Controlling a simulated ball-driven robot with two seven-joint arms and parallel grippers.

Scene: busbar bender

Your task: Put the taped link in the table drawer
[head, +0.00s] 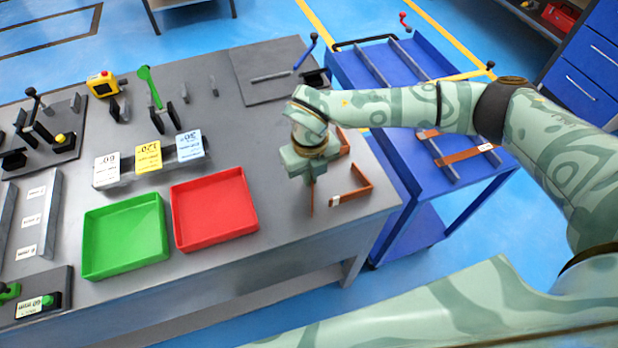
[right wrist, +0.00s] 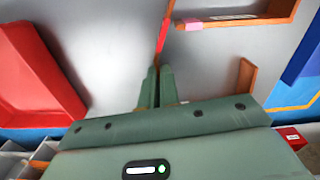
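My right gripper (head: 311,186) is low over the right front of the grey table (head: 285,240), pointing down. In the right wrist view its fingers (right wrist: 160,72) are close together around a thin copper strip with a bright red section (right wrist: 163,36), apparently the taped link. The strip also shows below the gripper in the head view (head: 312,204); whether it touches the table is unclear. A U-shaped copper link (head: 360,190) lies just right of it, with a white label and a pink patch (right wrist: 193,25). I see no clear table drawer. My left gripper is out of view.
A red tray (head: 213,210) and a green tray (head: 124,236) lie left of the gripper. Another copper piece (head: 343,143) lies behind it. A blue cart (head: 398,165) stands along the table's right side, carrying copper bars (head: 466,155). Number cards (head: 148,157) stand behind the trays.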

